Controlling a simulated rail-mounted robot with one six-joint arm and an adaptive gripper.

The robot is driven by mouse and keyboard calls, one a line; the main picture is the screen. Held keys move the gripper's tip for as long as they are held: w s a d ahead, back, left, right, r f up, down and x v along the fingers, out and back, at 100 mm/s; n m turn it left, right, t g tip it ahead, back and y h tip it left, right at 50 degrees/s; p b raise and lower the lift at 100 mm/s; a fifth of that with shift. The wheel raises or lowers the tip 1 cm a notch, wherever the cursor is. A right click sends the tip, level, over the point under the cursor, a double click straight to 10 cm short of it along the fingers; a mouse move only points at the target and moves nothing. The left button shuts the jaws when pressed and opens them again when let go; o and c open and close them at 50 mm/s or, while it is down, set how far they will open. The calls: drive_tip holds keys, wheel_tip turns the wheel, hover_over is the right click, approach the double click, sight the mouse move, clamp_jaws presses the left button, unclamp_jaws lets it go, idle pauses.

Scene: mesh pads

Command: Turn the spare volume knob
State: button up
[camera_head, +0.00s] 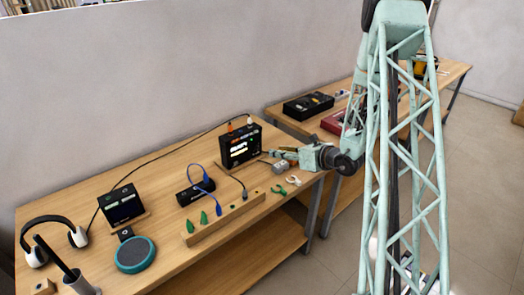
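My gripper (278,154), pale green and small in the head view, is at the end of the arm reaching in from the right. It points left over the right end of the near wooden table, close to a black box (239,144) with a lit front and orange and white plugs on top. Its fingers are too small to tell whether they are apart or hold anything. I cannot make out for certain which part is the spare volume knob. A small grey piece (280,168) lies just below the gripper, and a small green piece (279,190) lies nearer the front edge.
A wooden strip (240,214) with green and blue pegs lies along the front edge. A teal round device (135,254), a black display box (122,205), headphones (55,236) and a small black box with a blue cable (195,192) stand left. A second table extends behind right.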

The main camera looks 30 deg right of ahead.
sight(259, 149)
drive_tip(key=b+x, duration=0.1)
drive_tip(key=x, duration=1)
drive_tip(key=shift+w+a, duration=0.1)
drive_tip(key=shift+w, duration=0.15)
drive_tip(key=shift+c, duration=0.5)
drive_tip(key=c, duration=0.7)
